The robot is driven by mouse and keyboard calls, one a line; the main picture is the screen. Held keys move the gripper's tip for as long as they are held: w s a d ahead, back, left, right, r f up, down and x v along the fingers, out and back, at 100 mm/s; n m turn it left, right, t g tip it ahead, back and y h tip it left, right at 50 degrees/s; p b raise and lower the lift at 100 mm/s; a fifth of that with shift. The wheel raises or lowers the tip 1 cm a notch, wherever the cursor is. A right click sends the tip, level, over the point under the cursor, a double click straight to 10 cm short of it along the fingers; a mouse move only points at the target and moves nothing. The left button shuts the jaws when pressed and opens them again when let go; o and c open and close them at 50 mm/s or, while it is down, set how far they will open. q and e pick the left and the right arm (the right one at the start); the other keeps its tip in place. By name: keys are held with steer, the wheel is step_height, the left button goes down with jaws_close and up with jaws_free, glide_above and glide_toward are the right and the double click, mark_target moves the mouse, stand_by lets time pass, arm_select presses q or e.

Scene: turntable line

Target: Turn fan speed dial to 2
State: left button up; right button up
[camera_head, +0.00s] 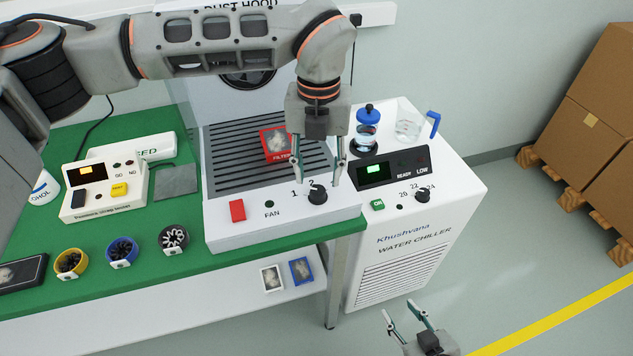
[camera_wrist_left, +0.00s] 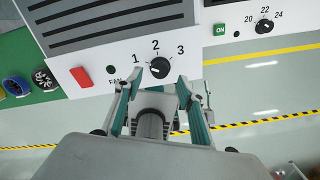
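The fan speed dial (camera_head: 317,194) is a black knob on the white front panel of the dust hood, with 1, 2 and 3 printed around it. It also shows in the left wrist view (camera_wrist_left: 160,67), below the 2; I cannot tell surely which number its pointer faces. My left gripper (camera_head: 329,178) points down over the dial. In the left wrist view its fingers (camera_wrist_left: 156,84) are apart and empty, with the dial just beyond them. My right gripper (camera_head: 398,308) is open and empty, low in front of the chiller.
A red switch (camera_head: 237,210) sits left of the dial. A red filter box (camera_head: 276,143) lies on the hood's grille. The water chiller (camera_head: 416,213), with its own black knob (camera_head: 422,196), stands close on the right. Several rings of parts lie on the green bench (camera_head: 200,258).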

mark_target(318, 189)
arm_select(q)
steer(key=shift+f, duration=2.15)
steer(key=shift+c, duration=0.5)
steer(key=c, duration=1)
steer(key=shift+c, duration=0.2)
steer(key=shift+m, duration=0.4)
steer(key=m, duration=0.5)
steer(key=shift+r+m, duration=0.1)
steer(key=shift+m, duration=0.2)
steer(key=m, duration=0.5)
steer(key=shift+m, duration=0.4)
